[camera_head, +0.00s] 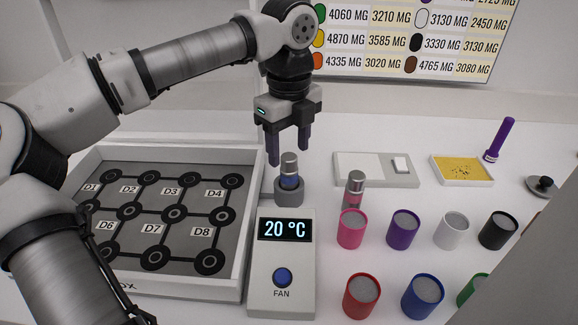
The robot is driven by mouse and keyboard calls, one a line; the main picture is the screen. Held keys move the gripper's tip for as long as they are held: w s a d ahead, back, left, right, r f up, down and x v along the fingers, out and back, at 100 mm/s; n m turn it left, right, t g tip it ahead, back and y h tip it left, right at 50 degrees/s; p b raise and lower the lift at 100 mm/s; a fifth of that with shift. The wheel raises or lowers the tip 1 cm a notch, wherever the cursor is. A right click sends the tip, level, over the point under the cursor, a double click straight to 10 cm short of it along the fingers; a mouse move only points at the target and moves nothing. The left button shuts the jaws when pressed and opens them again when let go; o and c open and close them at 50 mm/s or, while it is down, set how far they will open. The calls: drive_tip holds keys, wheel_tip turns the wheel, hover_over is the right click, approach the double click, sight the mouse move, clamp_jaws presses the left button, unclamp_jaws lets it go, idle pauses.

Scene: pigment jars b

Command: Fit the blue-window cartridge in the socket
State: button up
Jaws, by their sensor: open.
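The blue-window cartridge (289,165) is a small grey metal cylinder with a blue band low on its side. It stands upright in the dark grey round socket (289,196), its lower end hidden by the socket's wall. How deep it sits cannot be told. My gripper (289,153) points down just above and around the cartridge's top, its two dark fingers apart. I see no contact between the fingers and the cartridge.
A fan box (282,249) reading 20 °C stands in front of the socket. A labelled tray (168,219) lies left. A pink-window cartridge (354,188) and several coloured jars (403,230) stand right. A scale (372,169) and yellow tray (462,170) lie behind.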

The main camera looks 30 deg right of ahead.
wheel_tip(320, 180, up, 7)
drive_tip(key=shift+r, duration=0.2)
drive_tip(key=shift+s+f, duration=0.1)
idle(0.5)
